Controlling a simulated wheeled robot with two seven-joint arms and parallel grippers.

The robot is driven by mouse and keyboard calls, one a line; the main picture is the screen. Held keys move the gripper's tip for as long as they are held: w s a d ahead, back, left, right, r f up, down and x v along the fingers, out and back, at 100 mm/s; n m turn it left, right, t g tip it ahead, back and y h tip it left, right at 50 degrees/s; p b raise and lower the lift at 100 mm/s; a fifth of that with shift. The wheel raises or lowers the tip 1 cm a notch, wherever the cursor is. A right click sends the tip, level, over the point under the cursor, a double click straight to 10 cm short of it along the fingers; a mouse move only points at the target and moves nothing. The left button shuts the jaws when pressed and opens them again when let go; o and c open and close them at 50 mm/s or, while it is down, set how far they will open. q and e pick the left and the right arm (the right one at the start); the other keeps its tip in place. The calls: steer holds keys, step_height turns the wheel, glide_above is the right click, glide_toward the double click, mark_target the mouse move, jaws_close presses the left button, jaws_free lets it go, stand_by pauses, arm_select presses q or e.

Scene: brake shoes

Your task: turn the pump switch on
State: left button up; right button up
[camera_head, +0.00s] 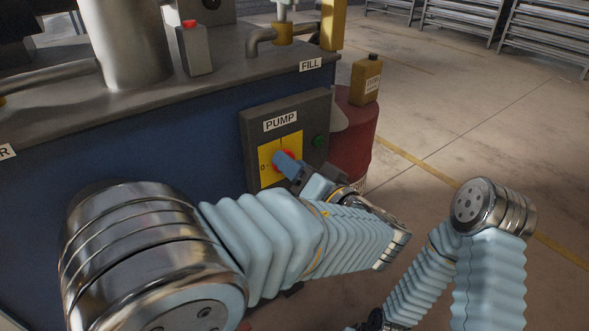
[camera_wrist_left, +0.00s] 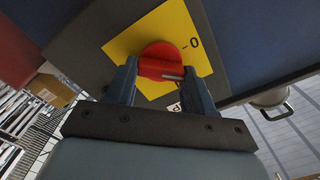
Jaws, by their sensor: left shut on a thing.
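The pump switch is a red rotary knob (camera_head: 287,155) on a yellow plate (camera_head: 267,156) of a grey box labelled PUMP (camera_head: 280,121). My left gripper (camera_head: 284,165) reaches it from the front right and hides much of it. In the left wrist view, the red knob (camera_wrist_left: 160,62) sits between the fingers of my left gripper (camera_wrist_left: 155,80), which is shut on its raised bar. A light line on the bar points to the right, roughly toward the side with the "0" mark (camera_wrist_left: 194,43). A green lamp or button (camera_head: 319,141) is beside the plate; whether it is lit is unclear.
The box is on the blue side of a machine with a grey top (camera_head: 228,75). A red drum (camera_head: 357,135) with a yellow bottle (camera_head: 366,79) stands to its right. My right arm is at the lower right, over open floor (camera_head: 440,130).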

arm_select(q)
steer(key=shift+d+f+m+p, duration=0.1)
steer(key=shift+m+p, duration=0.6)
steer(key=shift+m, duration=1.7)
steer(key=shift+d+f+m+p, duration=0.1)
steer(key=shift+m+p, duration=0.55)
steer(key=shift+m, duration=1.75)
steer(key=o, duration=1)
steer(key=shift+o, duration=0.2)
